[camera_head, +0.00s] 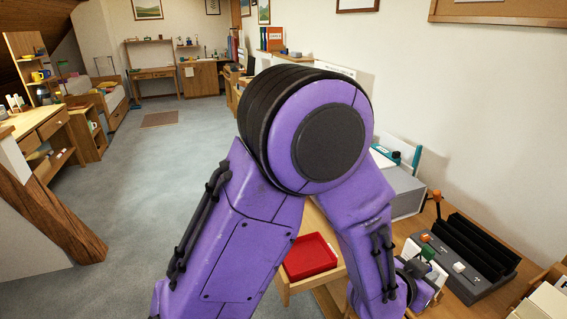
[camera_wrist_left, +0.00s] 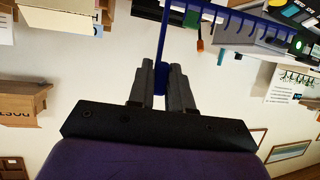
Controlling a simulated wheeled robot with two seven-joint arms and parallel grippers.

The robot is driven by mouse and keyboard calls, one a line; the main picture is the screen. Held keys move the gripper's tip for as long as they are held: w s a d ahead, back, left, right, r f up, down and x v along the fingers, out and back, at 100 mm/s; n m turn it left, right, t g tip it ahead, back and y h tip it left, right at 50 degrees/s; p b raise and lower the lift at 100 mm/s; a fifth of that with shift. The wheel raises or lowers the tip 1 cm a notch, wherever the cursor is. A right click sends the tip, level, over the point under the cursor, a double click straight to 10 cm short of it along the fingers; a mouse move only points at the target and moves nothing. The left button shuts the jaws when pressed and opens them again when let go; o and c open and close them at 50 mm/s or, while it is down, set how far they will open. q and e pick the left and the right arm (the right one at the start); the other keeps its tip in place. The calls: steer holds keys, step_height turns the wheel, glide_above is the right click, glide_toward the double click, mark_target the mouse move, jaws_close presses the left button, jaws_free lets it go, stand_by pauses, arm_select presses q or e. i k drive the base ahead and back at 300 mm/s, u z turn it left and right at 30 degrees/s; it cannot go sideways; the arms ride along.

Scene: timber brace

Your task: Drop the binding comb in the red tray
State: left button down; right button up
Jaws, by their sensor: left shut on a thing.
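The red tray (camera_head: 310,258) sits low, just right of my purple left arm in the head view, on a light wooden piece. Its visible inside looks empty; the arm covers part of it. In the left wrist view my left gripper (camera_wrist_left: 161,68) is shut on a thin blue strip, the binding comb (camera_wrist_left: 163,40), which runs up out of the picture from between the fingertips. The right gripper is not in view.
A wooden desk at the right holds a grey machine with black slots (camera_head: 465,255) and a grey box (camera_head: 402,190). A white wall rises behind. At the left are a wooden beam (camera_head: 50,215) and a desk (camera_head: 40,122). The carpet between is open.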

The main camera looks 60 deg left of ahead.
mark_target(306, 258)
steer(key=k, duration=0.8)
steer(key=z, duration=0.5)
steer(key=i, duration=1.35)
steer(key=u, duration=1.5)
